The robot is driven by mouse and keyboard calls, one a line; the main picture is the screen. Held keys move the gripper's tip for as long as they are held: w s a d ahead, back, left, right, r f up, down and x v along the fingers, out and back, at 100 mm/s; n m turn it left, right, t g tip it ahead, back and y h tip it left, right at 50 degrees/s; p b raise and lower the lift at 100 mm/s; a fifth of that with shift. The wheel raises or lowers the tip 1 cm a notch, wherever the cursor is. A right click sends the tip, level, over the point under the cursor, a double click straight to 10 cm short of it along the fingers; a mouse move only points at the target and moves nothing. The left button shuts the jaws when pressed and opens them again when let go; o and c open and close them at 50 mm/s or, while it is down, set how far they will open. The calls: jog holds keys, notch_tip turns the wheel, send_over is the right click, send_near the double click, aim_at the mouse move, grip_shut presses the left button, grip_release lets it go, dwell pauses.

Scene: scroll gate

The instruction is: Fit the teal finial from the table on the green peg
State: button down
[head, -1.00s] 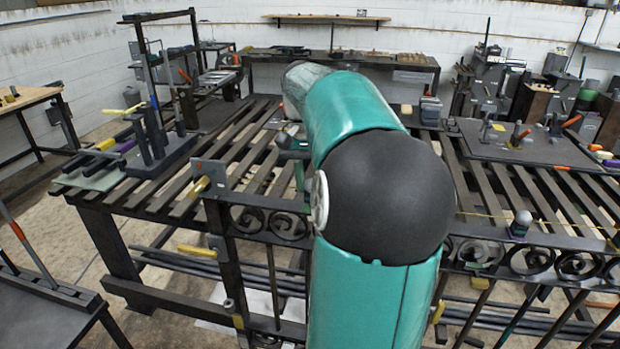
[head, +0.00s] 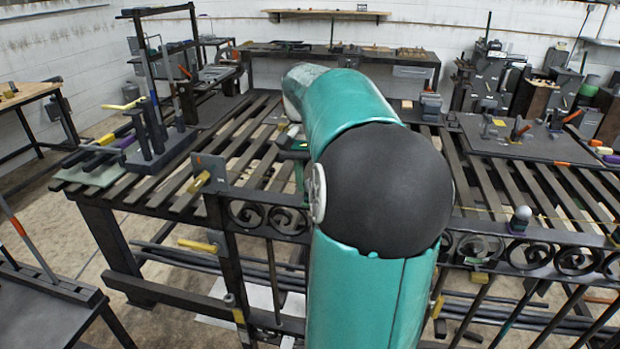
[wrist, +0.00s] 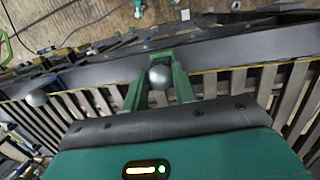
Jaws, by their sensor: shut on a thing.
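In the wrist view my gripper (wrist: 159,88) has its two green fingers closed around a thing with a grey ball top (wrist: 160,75). The ball sits between the fingertips, over the dark bar of the gate. Its collar is hidden, so I cannot tell its colour. In the head view my teal arm covers the middle, and the fingertips and the held thing are hidden behind it. I cannot make out the green peg for sure in either view.
A grey ball finial with a purple collar (head: 520,220) stands on the scroll gate at the right. Another grey ball (wrist: 37,97) shows at the left of the wrist view. The slatted table (head: 170,207) carries a dark rack (head: 160,150) at the left and a dark board (head: 530,150) at the right.

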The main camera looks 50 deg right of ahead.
jog(key=c, duration=1.1)
grip_release()
jog(key=shift+o, duration=0.2)
notch_tip(320, 180, up, 14)
jog(key=w+d, duration=0.1)
jog(key=w, duration=0.1)
jog(key=shift+f, duration=0.2)
